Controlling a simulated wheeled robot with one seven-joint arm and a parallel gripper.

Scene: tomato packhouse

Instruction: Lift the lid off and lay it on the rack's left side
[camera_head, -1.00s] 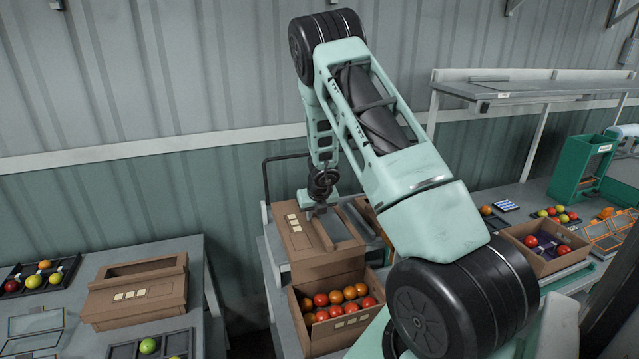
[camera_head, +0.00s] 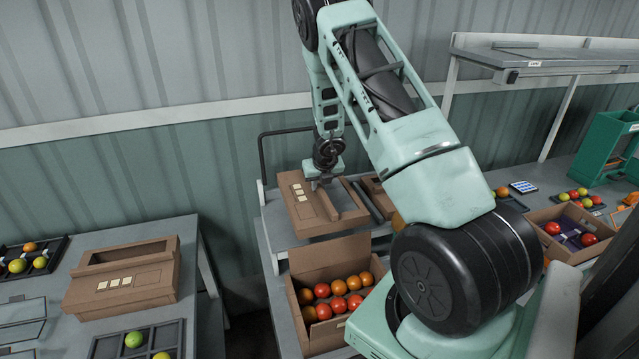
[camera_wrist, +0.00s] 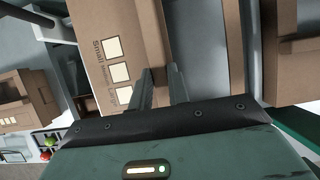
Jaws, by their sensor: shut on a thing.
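The brown cardboard lid (camera_head: 294,208), with a row of pale label squares, is at the left side of the rack (camera_head: 277,232). I cannot tell whether it fully rests on the shelf or hangs just above it. The open carton (camera_head: 303,338), holding red and orange tomatoes, stands in front of and below the lid.
Another cardboard piece (camera_head: 372,187) lies right of the lid on the rack, partly hidden by my arm. At right are an open tomato carton (camera_head: 570,250) and a green stand (camera_head: 604,150).

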